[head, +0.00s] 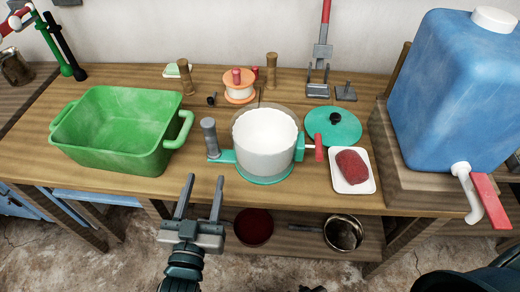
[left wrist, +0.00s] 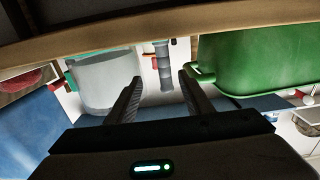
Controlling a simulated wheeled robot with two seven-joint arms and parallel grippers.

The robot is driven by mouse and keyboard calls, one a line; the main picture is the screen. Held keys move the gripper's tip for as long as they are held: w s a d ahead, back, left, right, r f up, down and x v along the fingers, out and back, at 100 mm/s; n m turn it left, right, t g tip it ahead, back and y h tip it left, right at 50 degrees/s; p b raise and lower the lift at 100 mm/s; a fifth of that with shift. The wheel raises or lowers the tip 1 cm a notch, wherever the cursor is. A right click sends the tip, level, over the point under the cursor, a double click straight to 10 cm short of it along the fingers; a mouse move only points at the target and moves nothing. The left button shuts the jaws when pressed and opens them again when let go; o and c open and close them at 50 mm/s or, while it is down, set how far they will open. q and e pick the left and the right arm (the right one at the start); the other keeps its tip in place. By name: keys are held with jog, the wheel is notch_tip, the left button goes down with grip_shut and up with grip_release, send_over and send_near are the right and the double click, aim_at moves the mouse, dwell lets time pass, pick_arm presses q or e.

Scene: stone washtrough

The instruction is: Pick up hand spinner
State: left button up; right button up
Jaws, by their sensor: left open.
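What looks like the hand spinner (head: 266,138) is a white tub in a teal frame on the wooden table. It has an upright grey handle (head: 210,137) on its left and a red grip (head: 319,146) on its right. My left gripper (head: 204,180) is open and empty at the table's front edge, its fingers pointing toward the grey handle, not touching it. In the left wrist view, which appears upside down, the tub (left wrist: 105,82) is left of the fingers and the grey handle (left wrist: 163,65) shows between the fingertips (left wrist: 160,78). My right gripper is not in view.
A green basin (head: 105,153) stands to the left. A meat tray (head: 350,186) and teal lid (head: 332,126) lie to the right, beside a big blue container (head: 455,90). A spool (head: 239,88) and wooden pegs stand behind. Pans (head: 343,234) sit on the lower shelf.

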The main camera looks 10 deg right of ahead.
aim_at(211, 148)
pick_arm(q)
jog(key=p+x, duration=0.1)
jog(key=x, duration=0.6)
jog(key=shift+w+d, duration=0.15)
jog(key=shift+w, duration=0.45)
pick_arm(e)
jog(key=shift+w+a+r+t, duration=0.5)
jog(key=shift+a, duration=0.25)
pick_arm(q)
jog(key=shift+w, duration=0.45)
jog(key=shift+p+x, duration=0.7)
jog(key=shift+x, duration=1.55)
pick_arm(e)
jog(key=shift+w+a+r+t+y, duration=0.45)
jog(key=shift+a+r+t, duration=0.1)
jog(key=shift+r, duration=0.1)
pick_arm(q)
jog(key=shift+a, duration=0.25)
jog(key=shift+c, duration=0.7)
